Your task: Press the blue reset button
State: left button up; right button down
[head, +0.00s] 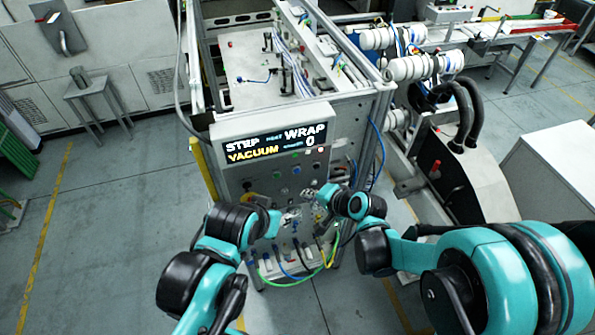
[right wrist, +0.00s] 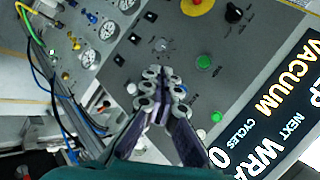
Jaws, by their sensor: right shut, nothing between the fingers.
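The grey control panel (head: 262,180) stands below the lit display (head: 270,146). A small blue button (head: 283,191) shows on the panel between my two arms in the head view. My right gripper (head: 312,199) is close in front of the panel, to the right of the blue button. In the right wrist view its fingers (right wrist: 164,82) are together and empty, pointing at the panel. Whether they touch it I cannot tell. My left gripper (head: 285,219) is small, low before the panel; its fingers are unclear.
Green buttons (right wrist: 203,62), a black knob (right wrist: 235,14) and a yellow-and-red stop button (right wrist: 198,5) sit near the right fingers. Gauges (right wrist: 107,30) and blue, yellow and green hoses (head: 290,275) occupy the lower panel. Open floor (head: 115,220) lies to the left.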

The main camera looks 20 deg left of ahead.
aim_at(293, 175)
jog(key=w+a, duration=0.3)
jog(key=w, duration=0.2)
jog(key=shift+a, duration=0.2)
dwell(0.3)
jog(key=shift+w, duration=0.15)
dwell(0.9)
jog(key=shift+w+a+b, duration=0.25)
jog(key=shift+b, duration=0.05)
jog(key=shift+w+a, duration=0.2)
jog(key=shift+w, duration=0.15)
dwell(0.7)
jog(key=shift+s, duration=0.1)
jog(key=shift+s+d+b, duration=0.45)
jog(key=shift+s+d, duration=0.05)
jog(key=shift+s, duration=0.1)
